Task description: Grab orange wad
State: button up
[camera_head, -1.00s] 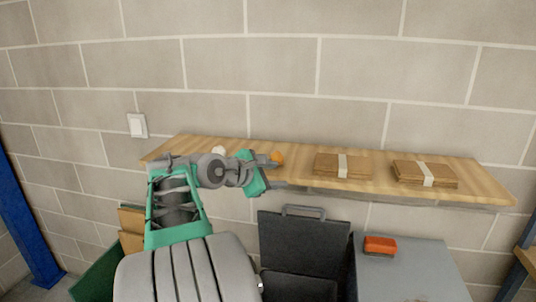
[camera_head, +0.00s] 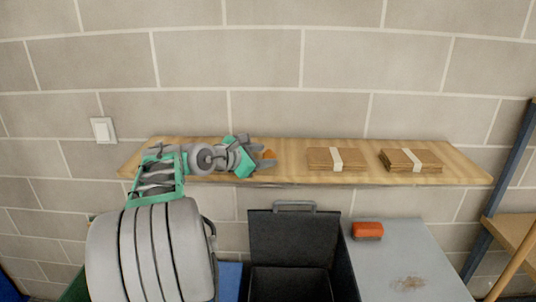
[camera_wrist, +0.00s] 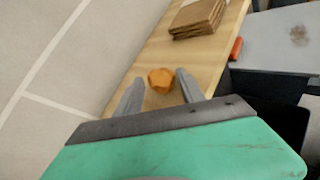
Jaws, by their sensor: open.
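The orange wad (camera_wrist: 161,80) is a small crumpled lump on the wooden shelf (camera_head: 285,174). In the wrist view it sits between the tips of my two open fingers, slightly beyond them, with a gap on each side. My gripper (camera_wrist: 158,88) is open and empty. In the head view my gripper (camera_head: 268,160) reaches along the shelf from the left, and the wad (camera_head: 268,154) shows only in part behind the fingers.
Two stacks of banded brown cardboard (camera_head: 335,158) (camera_head: 410,160) lie on the shelf to the right. Below are an open black case (camera_head: 293,240) and a grey cabinet top (camera_head: 405,255) with a red-orange block (camera_head: 367,230). A block wall (camera_head: 270,60) stands behind the shelf.

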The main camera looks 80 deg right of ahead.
jog(key=shift+x, duration=1.15)
jog(key=shift+a+r, duration=0.1)
jog(key=shift+a, duration=0.05)
jog(key=c, duration=1)
